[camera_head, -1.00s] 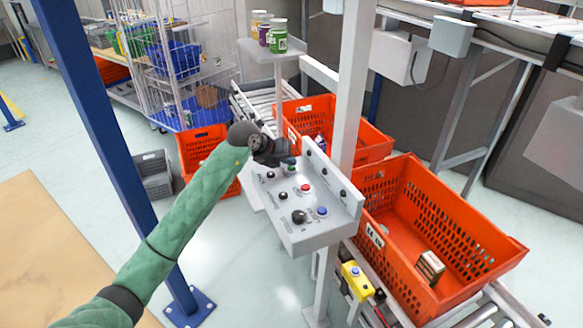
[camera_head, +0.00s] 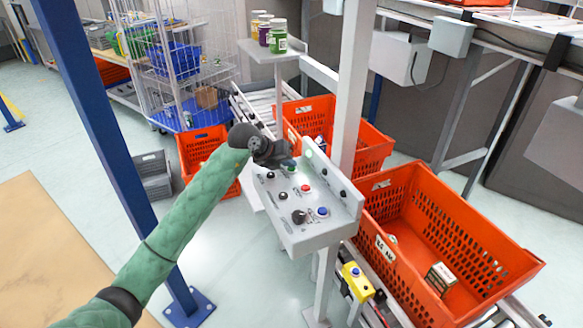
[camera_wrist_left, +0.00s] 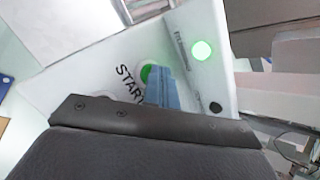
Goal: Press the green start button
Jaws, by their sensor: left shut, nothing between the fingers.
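The green start button (camera_head: 288,163) is on the grey control panel (camera_head: 318,232), near its far left corner. In the left wrist view the green button (camera_wrist_left: 147,73) shows beside the word START, partly hidden by my fingers. My left gripper (camera_head: 284,161) is shut and empty, with its tips at the button. In the left wrist view its blue-grey fingers (camera_wrist_left: 162,90) overlap the button's edge; I cannot tell whether they press it. A green lamp (camera_wrist_left: 203,50) glows on the panel's raised back face. My right gripper is not in view.
The panel also carries a red button (camera_head: 305,188), a blue button (camera_head: 322,211) and black knobs. An orange tote (camera_head: 470,230) with a small box (camera_head: 440,278) sits on the conveyor at right. A grey post (camera_head: 352,90) stands behind the panel.

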